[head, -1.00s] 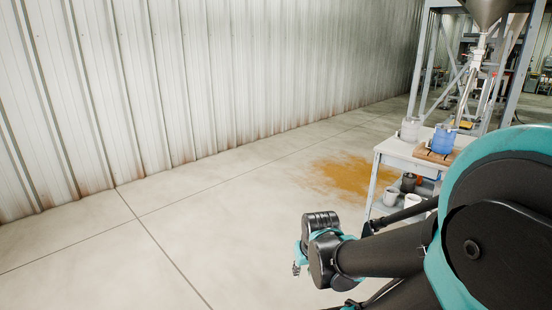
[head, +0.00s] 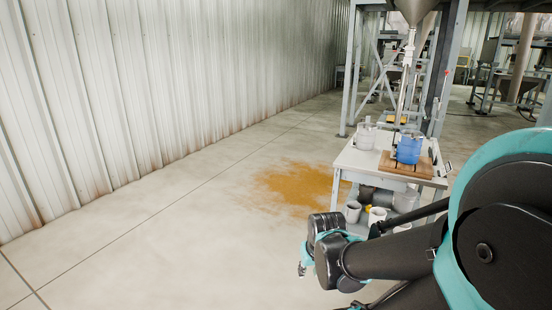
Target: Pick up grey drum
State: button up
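A small grey drum (head: 366,137) stands upright on the far left part of a white table, right of the picture's middle. A blue drum (head: 409,149) stands beside it on a brown wooden board (head: 405,166). My gripper (head: 302,269) is low in the middle of the view, left of the table and well apart from both drums. Only a small part of it shows past my wrist, so its fingers cannot be made out.
The white table (head: 348,159) has a lower shelf with several pots and containers, including a white pot (head: 376,216). A steel frame with a hopper (head: 413,10) stands behind it. An orange-brown spill (head: 295,186) covers the floor left of the table. A corrugated wall (head: 160,80) runs along the left.

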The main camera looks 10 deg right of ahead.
aim_at(365, 140)
jog(key=i+l+z, duration=0.1)
jog(key=i+z, duration=0.35)
jog(key=i+j+z, duration=0.1)
jog(key=i+z, duration=0.35)
jog(key=i, duration=1)
jog(key=i+u, duration=0.1)
jog(key=i, duration=0.7)
